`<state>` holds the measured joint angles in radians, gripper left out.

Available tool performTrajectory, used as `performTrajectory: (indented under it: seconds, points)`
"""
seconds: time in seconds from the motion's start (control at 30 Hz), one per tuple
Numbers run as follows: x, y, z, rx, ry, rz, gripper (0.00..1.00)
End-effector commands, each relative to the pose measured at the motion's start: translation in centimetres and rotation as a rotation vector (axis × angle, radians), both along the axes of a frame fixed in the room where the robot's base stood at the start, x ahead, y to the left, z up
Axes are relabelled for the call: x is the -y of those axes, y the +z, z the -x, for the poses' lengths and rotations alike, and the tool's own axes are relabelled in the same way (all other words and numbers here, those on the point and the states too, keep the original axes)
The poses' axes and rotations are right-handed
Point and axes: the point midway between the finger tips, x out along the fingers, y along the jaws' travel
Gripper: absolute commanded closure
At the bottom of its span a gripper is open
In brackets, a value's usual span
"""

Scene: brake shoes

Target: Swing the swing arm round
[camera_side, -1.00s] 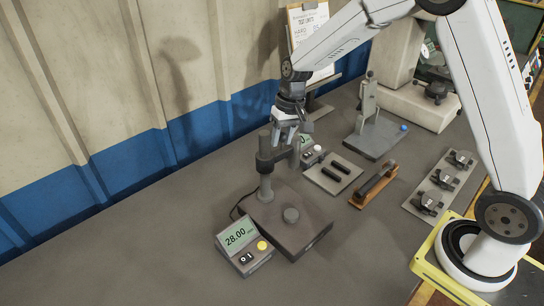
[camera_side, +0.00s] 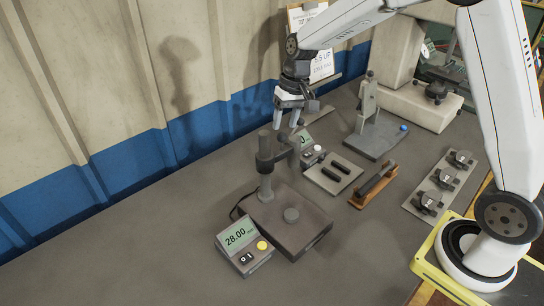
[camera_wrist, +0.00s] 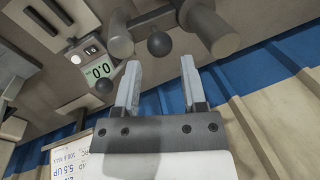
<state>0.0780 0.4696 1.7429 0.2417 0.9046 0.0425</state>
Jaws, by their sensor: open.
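A dark ball (camera_wrist: 159,44) and grey cylinders show beyond the fingertips; I cannot tell exactly which part carries the ball.
A display box (camera_side: 241,243) reading 28.00 stands in front of the base. A second display (camera_side: 308,146) sits behind the stand. A plate with black bars (camera_side: 332,174), a brown-based part (camera_side: 374,185) and a fixture (camera_side: 370,125) stand to the right. The left bench is clear.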

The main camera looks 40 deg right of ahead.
Motion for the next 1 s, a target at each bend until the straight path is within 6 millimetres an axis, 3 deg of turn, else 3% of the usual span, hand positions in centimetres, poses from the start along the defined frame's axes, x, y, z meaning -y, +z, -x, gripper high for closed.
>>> performTrajectory:
  seconds: [0.1,0.33,0.77,1.0]
  points:
    - [0.3,1.5,0.0,0.004,-0.001,0.000,0.46]
    - [0.6,2.8,0.1,0.002,0.000,0.001,0.46]
    - [0.6,2.8,0.3,0.003,0.002,0.004,0.46]
    - [0.4,2.0,2.4,0.023,0.022,0.037,0.46]
